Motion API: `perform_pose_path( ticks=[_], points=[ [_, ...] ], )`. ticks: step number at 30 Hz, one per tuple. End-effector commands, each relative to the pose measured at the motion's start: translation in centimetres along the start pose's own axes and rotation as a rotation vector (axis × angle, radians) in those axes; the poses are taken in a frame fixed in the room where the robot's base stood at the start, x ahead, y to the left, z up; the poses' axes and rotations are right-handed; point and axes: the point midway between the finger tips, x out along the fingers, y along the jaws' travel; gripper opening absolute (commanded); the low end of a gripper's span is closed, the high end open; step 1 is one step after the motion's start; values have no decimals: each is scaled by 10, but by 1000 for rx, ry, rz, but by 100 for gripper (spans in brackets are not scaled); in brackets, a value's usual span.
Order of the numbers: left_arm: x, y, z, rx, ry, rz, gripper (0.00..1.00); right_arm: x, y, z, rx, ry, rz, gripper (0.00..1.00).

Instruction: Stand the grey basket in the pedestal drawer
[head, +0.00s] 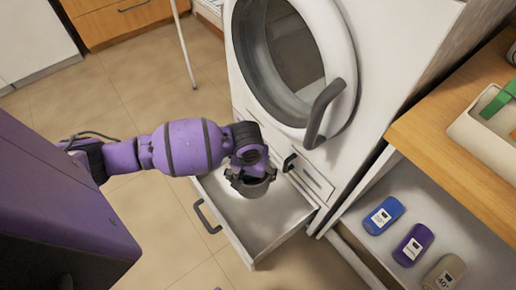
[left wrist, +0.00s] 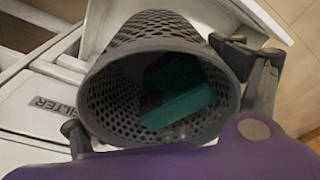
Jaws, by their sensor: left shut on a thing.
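The grey basket (left wrist: 158,28) is a perforated round cup, seen from above its mouth in the left wrist view. A green block-like thing (left wrist: 180,92) lies inside it. My left gripper (head: 250,183) is shut on the basket, with a finger at each side of it. In the head view the gripper is over the open pedestal drawer (head: 282,213), under the washing machine; the gripper largely hides the basket there. The drawer looks empty where it shows. I cannot tell whether the basket touches its floor. My right gripper is not in view.
The washing machine (head: 350,130) rises behind the drawer, its round door (head: 345,45) and grey handle (head: 322,112) above. At right, an open shelf holds blue (head: 383,215), purple (head: 413,245) and beige (head: 444,273) bottles. A wooden top (head: 440,120) bears a pale caddy (head: 480,140).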

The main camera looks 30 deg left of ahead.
Motion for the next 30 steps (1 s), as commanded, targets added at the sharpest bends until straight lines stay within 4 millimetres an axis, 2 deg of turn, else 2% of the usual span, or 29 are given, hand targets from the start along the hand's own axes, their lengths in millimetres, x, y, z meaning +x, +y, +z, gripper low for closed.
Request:
perform_pose_path(
  ticks=[1,3,9,12,15,18,23,30],
  points=[
    [38,-7,4,-12,-12,-6,61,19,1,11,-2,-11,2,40],
    [72,-16,3,-26,-12,-9,61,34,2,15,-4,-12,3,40],
    [169,-42,4,-56,-13,-14,61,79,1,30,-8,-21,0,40],
    [212,-56,5,-64,-11,-15,61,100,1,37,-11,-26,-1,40],
    [244,-67,6,-69,-8,-15,61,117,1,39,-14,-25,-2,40],
    [265,-75,7,-72,-5,-14,61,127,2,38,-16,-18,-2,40],
    [282,-80,7,-72,-1,-11,61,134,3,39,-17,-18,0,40],
    [318,-81,13,-72,-3,-12,61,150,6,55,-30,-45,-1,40]
  ],
)
